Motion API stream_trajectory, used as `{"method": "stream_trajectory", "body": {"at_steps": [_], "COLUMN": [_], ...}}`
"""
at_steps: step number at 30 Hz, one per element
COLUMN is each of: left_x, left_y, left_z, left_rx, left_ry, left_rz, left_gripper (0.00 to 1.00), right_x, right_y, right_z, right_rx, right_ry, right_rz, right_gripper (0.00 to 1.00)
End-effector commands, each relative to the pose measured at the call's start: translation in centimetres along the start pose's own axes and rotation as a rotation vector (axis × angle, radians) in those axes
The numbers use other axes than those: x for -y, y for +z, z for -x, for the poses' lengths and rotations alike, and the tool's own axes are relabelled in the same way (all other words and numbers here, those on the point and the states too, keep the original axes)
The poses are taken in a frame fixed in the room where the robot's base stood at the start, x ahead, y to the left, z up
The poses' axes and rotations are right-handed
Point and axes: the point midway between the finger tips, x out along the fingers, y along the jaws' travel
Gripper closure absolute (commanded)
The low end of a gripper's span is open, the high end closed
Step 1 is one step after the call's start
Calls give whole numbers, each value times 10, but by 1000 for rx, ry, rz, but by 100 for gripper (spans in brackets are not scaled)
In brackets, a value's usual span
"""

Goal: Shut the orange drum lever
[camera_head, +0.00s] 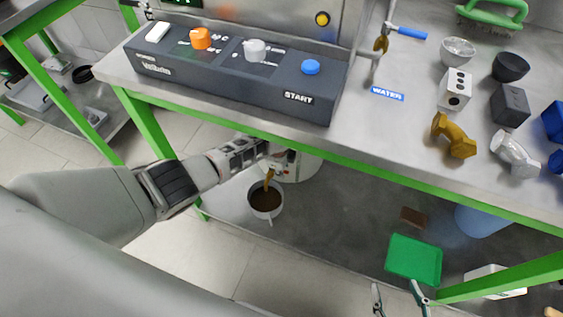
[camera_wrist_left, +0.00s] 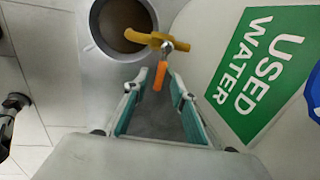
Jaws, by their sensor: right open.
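The orange drum lever (camera_wrist_left: 160,76) sits on a brass tap (camera_wrist_left: 148,40) on a white drum, which carries a green "USED WATER" label (camera_wrist_left: 262,65). My left gripper (camera_wrist_left: 157,88) is open, its teal-padded fingers on either side of the lever. I cannot tell whether they touch it. In the head view my left gripper (camera_head: 276,156) is at the drum (camera_head: 305,167) under the bench, and its fingers are hard to make out. A pot (camera_head: 265,201) of brown liquid stands below the tap. My right gripper (camera_head: 400,298) is open and empty at the bottom edge.
The bench (camera_head: 385,140) overhangs the drum, with a control box (camera_head: 240,85) on top and fittings at the right. A green tray (camera_head: 414,260) and a blue bucket (camera_head: 482,220) are on the lower shelf. The shelf's middle is clear.

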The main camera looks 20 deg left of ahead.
Motion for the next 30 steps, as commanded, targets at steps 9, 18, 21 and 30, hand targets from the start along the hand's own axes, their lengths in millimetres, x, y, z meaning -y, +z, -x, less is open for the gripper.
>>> {"method": "stream_trajectory", "body": {"at_steps": [9,18,21,30], "left_x": [0,0,1,0], "left_y": [1,0,0,0], "left_z": [31,77,92,116], "left_rx": [0,-1,-1,1], "left_ry": [-4,-3,-4,-1], "left_rz": [-1,-1,-1,1], "left_gripper": [74,74,74,74], "right_x": [0,0,0,1], "right_y": [0,0,0,0], "right_z": [0,0,0,0], "right_rx": [1,1,1,1], "right_ry": [-1,-1,-1,-1], "right_rz": [1,1,1,1], "right_gripper": [47,47,47,47]}}
